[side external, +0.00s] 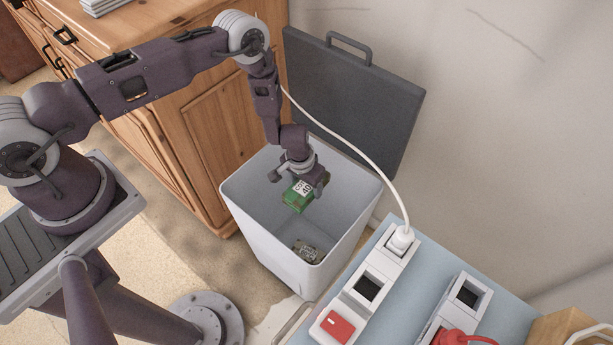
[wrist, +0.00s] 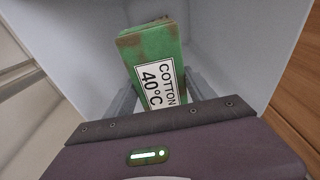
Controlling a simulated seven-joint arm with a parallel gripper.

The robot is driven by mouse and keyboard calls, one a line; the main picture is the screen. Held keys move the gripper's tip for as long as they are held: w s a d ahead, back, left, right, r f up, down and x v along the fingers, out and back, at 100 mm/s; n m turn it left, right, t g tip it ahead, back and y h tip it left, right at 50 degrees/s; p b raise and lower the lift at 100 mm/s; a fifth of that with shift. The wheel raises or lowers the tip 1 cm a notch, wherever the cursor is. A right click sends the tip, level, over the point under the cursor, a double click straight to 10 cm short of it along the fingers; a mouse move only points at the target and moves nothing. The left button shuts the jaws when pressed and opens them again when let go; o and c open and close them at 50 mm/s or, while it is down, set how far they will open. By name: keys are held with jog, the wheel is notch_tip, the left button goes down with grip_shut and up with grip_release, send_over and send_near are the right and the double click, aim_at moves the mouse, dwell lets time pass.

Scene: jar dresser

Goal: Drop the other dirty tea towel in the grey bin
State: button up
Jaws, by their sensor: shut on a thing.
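A green tea towel (side external: 297,196) with brown stains is folded into a small block. It carries a white label reading "COTTON 40°C", clear in the wrist view (wrist: 152,62). My gripper (side external: 297,187) is shut on it and holds it inside the mouth of the grey bin (side external: 268,237), above the bottom. The bin's pale walls surround the towel in the wrist view (wrist: 222,40). A small greyish patterned item (side external: 308,250) lies low in the bin; I cannot tell for sure what it is.
A dark grey panel with a handle (side external: 355,100) stands against the wall behind the bin. A wooden dresser (side external: 225,130) is at the left. A blue-topped surface (side external: 410,290) at the right bears white socket blocks, and a white cable (side external: 350,145) runs behind my gripper.

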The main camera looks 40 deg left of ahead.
jog(key=shift+f, duration=0.1)
jog(key=o, duration=1.5)
jog(key=shift+c, duration=0.2)
